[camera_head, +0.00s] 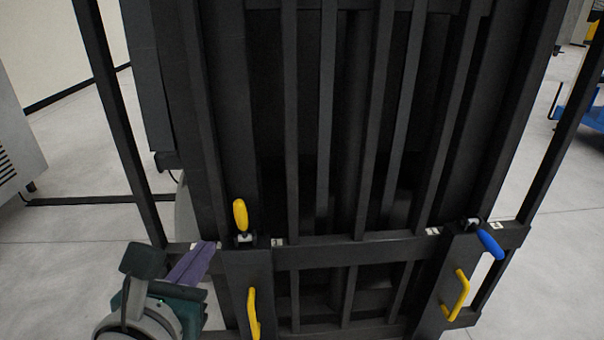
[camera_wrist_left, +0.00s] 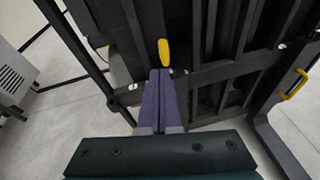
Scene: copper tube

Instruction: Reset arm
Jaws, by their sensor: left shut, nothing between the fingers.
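My left gripper (camera_head: 203,254) is at the lower left of the head view, beside the dark metal frame. Its purple fingers are together with nothing between them, and they also show in the left wrist view (camera_wrist_left: 160,72). A yellow lever handle (camera_head: 240,214) stands upright on the frame's crossbar, just right of and beyond the fingertips. It shows right past the fingertips in the left wrist view (camera_wrist_left: 164,52); whether they touch it I cannot tell. My right gripper is not in view.
The black barred frame (camera_head: 345,252) fills the middle. A blue lever handle (camera_head: 489,243) tilts at its right. Yellow pull handles (camera_head: 254,314) and (camera_head: 456,295) sit lower down. A grey cabinet (camera_head: 18,140) stands at far left. Open floor (camera_head: 70,255) lies left of the frame.

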